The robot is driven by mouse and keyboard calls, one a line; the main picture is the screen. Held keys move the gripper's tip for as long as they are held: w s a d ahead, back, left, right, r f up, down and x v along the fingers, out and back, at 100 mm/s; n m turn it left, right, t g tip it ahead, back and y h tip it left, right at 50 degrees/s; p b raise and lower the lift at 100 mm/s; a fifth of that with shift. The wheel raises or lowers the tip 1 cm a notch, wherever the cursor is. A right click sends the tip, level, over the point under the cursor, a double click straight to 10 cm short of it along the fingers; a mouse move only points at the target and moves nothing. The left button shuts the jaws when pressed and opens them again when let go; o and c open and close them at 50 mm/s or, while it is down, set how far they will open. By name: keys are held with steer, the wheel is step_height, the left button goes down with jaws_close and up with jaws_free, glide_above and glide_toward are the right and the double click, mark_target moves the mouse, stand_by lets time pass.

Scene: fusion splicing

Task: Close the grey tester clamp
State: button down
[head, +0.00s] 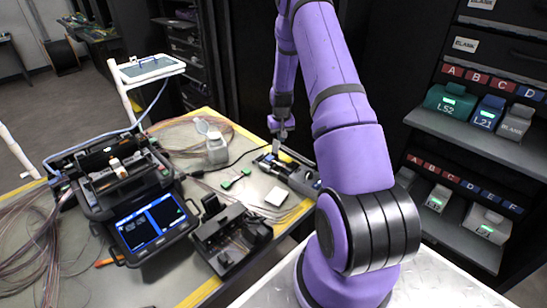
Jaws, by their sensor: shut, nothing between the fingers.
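A small dark tester-like device (300,180) lies near the right edge of the table, partly hidden behind my purple arm. My gripper (277,151) points down at the far end of this device, shut and with nothing held. A small yellow part shows just beside the fingertips. The grey clamp is too small and too covered by the gripper and arm for me to tell whether it is open or shut. I cannot tell whether the fingertips touch the device.
The splicer (120,180) with its lit screen (152,222) stands at left. A black tool (232,238) is at the table's front edge. A shelf with modules (450,103) is at right.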

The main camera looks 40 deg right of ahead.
mark_target(276, 149)
steer(key=shift+y, duration=0.3)
steer(key=a, duration=0.1)
steer(key=a+f, duration=0.1)
steer(key=a, duration=0.1)
steer(key=s+a, duration=0.1)
steer(key=a, duration=0.1)
steer(key=shift+s+f, duration=0.1)
steer(key=shift+f, duration=0.2)
steer(key=shift+a+f+g, duration=0.1)
steer(key=shift+a+g, duration=0.1)
steer(key=shift+g, duration=0.1)
steer(key=shift+d+f, duration=0.1)
steer(key=shift+d, duration=0.45)
steer(key=shift+w+d+r, duration=0.2)
steer(key=shift+d+r, duration=0.1)
steer(key=shift+r, duration=0.05)
steer(key=shift+w+d+r, duration=0.1)
steer(key=shift+d+r, duration=0.05)
steer(key=shift+r, duration=0.95)
steer(key=shift+d+r, duration=0.15)
steer(key=shift+r, duration=0.95)
steer(key=shift+w+d+r, duration=0.1)
steer(key=shift+d+r, duration=0.05)
steer(key=shift+r, duration=0.95)
steer(key=shift+r, duration=0.1)
